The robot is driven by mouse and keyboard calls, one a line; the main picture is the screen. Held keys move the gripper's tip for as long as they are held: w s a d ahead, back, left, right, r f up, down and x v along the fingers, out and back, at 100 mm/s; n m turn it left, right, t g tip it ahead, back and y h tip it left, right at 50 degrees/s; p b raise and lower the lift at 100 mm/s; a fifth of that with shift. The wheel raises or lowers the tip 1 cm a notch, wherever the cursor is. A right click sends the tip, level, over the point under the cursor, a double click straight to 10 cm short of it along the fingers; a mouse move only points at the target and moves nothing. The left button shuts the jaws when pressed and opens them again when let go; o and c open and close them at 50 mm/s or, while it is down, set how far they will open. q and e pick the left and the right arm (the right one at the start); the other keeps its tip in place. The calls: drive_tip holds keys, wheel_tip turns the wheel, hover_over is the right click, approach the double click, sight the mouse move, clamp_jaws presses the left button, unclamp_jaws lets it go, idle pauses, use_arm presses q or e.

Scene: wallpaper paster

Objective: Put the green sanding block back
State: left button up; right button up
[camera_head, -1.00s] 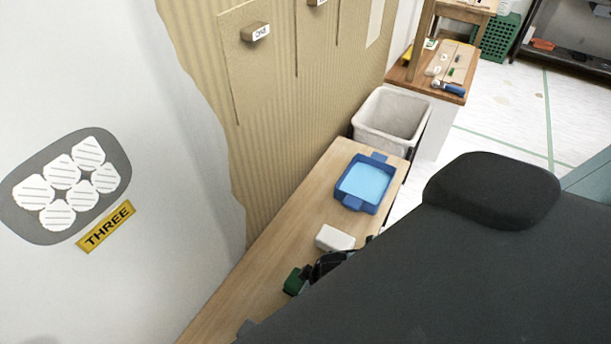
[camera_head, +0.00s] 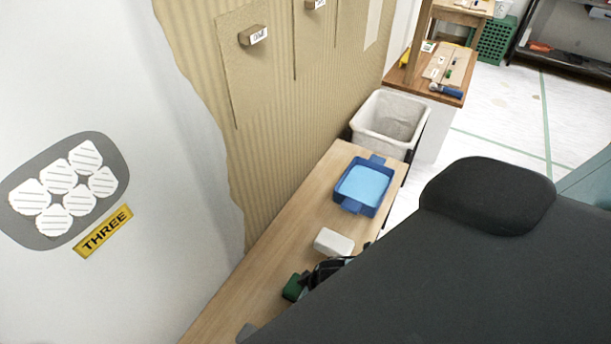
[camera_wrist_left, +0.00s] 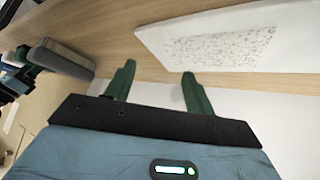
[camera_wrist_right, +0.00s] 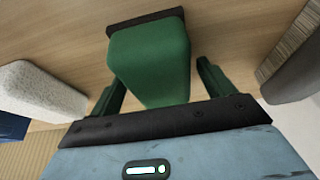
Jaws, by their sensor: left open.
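The green sanding block (camera_head: 292,287) rests on the wooden bench between a white block and a grey block. In the right wrist view the green block (camera_wrist_right: 152,60), with a dark layer at its far side, sits between the fingers of my right gripper (camera_wrist_right: 160,85). The left finger is close beside it, and a narrow gap shows at the right finger. In the head view my dark body hides most of this gripper. My left gripper (camera_wrist_left: 152,85) is open and empty in the left wrist view, apart from the grey block (camera_wrist_left: 62,58).
The bench (camera_head: 262,262) also holds a white block (camera_head: 333,242) and a blue tray (camera_head: 363,186). The grey block (camera_head: 246,331) is at the near end. A white bin (camera_head: 390,120) stands beyond. A pale speckled panel (camera_wrist_left: 215,40) lies near my left gripper.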

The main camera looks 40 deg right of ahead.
use_arm(q)
drive_tip(key=shift+s+f, duration=0.1)
use_arm(e)
drive_tip(key=shift+r, duration=0.1)
use_arm(q)
drive_tip(key=shift+s+f, duration=0.1)
drive_tip(key=shift+f, duration=0.1)
use_arm(e)
drive_tip(key=shift+r, duration=0.1)
use_arm(q)
drive_tip(key=shift+w+r+p, duration=0.45)
drive_tip(key=shift+w+r, duration=0.25)
drive_tip(key=shift+r, duration=0.25)
use_arm(e)
drive_tip(key=v, duration=0.4)
drive_tip(key=a+v, duration=0.1)
drive_tip(key=v, duration=0.1)
drive_tip(key=shift+d+r, duration=0.1)
drive_tip(key=shift+r, duration=0.3)
use_arm(q)
drive_tip(key=shift+r, duration=0.1)
use_arm(e)
drive_tip(key=shift+s+d+r, duration=0.1)
drive_tip(key=shift+s+r, duration=0.2)
drive_tip(key=shift+r, duration=0.3)
